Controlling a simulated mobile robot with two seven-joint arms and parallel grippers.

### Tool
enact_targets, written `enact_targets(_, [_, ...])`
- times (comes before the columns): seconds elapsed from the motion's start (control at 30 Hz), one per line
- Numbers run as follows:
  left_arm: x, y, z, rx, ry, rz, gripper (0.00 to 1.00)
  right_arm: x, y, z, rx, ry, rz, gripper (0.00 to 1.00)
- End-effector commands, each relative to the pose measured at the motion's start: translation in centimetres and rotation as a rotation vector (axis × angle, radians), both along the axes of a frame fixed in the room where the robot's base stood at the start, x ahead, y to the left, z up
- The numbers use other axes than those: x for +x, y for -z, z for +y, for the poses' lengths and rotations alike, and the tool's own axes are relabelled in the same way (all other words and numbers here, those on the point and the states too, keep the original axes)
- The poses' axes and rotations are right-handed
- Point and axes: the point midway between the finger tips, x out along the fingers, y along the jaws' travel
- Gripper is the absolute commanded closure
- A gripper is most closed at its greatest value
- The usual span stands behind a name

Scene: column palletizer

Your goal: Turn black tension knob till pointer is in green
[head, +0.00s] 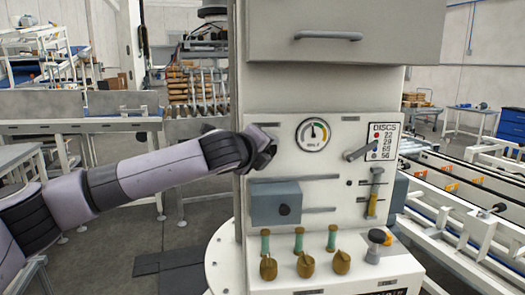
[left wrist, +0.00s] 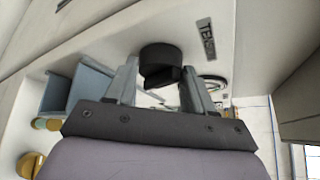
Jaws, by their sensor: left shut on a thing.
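The black tension knob (left wrist: 160,58) sits on the pale panel in the left wrist view, beside a partly readable "TENS" label (left wrist: 206,38). My left gripper (left wrist: 161,80) has one finger on each side of it and is shut on it. In the head view my left gripper (head: 266,150) is at the panel's left edge and hides most of the knob. The round gauge (head: 313,133) is just right of it, with a coloured arc including green. Its thin pointer stands roughly upright; its exact colour zone is too small to tell. My right gripper is not in view.
Below are a blue-grey box (head: 276,204) and several brass knobs (head: 305,264) with green handles above. A grey lever (head: 360,151) is by the DISCS chart (head: 382,141). A drawer-like cover with a handle (head: 328,36) juts out above. A conveyor (head: 460,190) stands right.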

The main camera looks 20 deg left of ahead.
Motion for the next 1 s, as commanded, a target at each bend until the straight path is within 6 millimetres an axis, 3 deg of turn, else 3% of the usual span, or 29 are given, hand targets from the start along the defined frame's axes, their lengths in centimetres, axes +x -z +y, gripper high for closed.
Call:
enact_targets(0.57, [0.02, -0.16, -0.02, 0.040, -0.001, 0.013, 0.78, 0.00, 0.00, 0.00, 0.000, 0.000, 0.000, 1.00])
enact_targets(0.6, [0.02, -0.16, -0.02, 0.040, -0.001, 0.012, 0.37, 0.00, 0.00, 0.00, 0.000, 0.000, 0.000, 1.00])
enact_targets(0.67, [0.02, -0.16, -0.02, 0.040, -0.001, 0.012, 0.22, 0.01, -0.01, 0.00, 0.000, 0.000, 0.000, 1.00])
enact_targets(1.0, [-0.13, -0.12, 0.01, 0.039, 0.000, 0.014, 0.22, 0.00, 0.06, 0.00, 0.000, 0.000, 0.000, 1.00])
